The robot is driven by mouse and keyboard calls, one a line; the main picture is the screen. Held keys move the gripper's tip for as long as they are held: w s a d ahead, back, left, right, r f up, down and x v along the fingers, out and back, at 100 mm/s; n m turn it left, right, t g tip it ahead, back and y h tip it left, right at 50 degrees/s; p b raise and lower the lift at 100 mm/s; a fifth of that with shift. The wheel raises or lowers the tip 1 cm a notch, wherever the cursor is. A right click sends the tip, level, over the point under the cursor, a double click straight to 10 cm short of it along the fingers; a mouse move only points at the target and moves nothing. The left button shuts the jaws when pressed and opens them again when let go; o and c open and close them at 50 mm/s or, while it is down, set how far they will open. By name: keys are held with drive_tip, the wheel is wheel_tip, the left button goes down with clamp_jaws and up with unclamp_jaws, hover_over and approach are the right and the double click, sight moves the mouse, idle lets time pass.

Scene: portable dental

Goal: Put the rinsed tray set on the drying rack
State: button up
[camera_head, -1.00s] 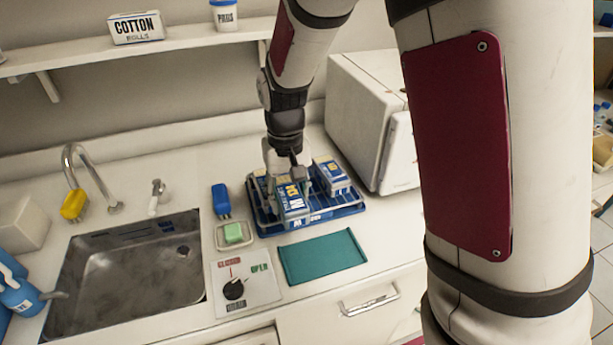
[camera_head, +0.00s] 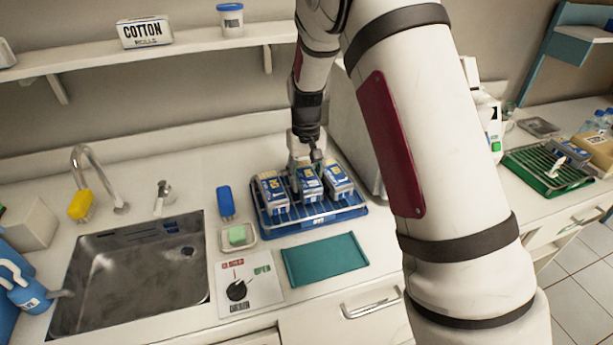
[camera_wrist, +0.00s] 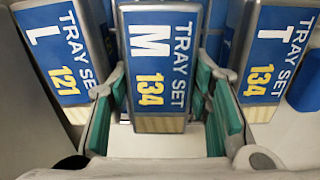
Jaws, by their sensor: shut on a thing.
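The blue wire drying rack (camera_head: 352,211) stands on the counter right of the sink. Three blue-and-white tray sets stand side by side in it: a left one (camera_head: 272,194), a middle one (camera_head: 309,185) and a right one (camera_head: 338,180). My gripper (camera_head: 305,168) is over the middle one. In the wrist view, the gripper's teal-padded fingers (camera_wrist: 165,112) are shut on the tray set marked M 134 (camera_wrist: 158,60). Tray sets marked L 121 (camera_wrist: 62,55) and T 134 (camera_wrist: 278,55) stand on either side. The bottom of the held set is hidden.
A white cabinet stands behind the rack. A green rack (camera_head: 540,172) is on the right counter.

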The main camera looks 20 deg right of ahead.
sight(306, 175)
drive_tip(key=shift+f, duration=0.2)
drive_tip(key=o, duration=1.2)
drive_tip(key=shift+f, duration=0.1)
drive_tip(key=s+r+t, duration=0.1)
drive_tip(key=s+r, duration=0.2)
drive_tip(key=r, duration=0.6)
drive_tip(key=s+r, duration=0.3)
drive_tip(key=r, duration=0.7)
drive_tip(key=s+r+t, duration=0.1)
drive_tip(key=s, duration=0.7)
drive_tip(key=s+r+t, duration=0.1)
drive_tip(key=s, duration=0.8)
drive_tip(key=s+r+t+b, duration=0.1)
drive_tip(key=s+r+t, duration=0.1)
drive_tip(key=s, duration=0.6)
drive_tip(key=shift+s+d+r, duration=0.1)
drive_tip(key=shift+s+d, duration=0.05)
drive_tip(key=shift+s, duration=0.1)
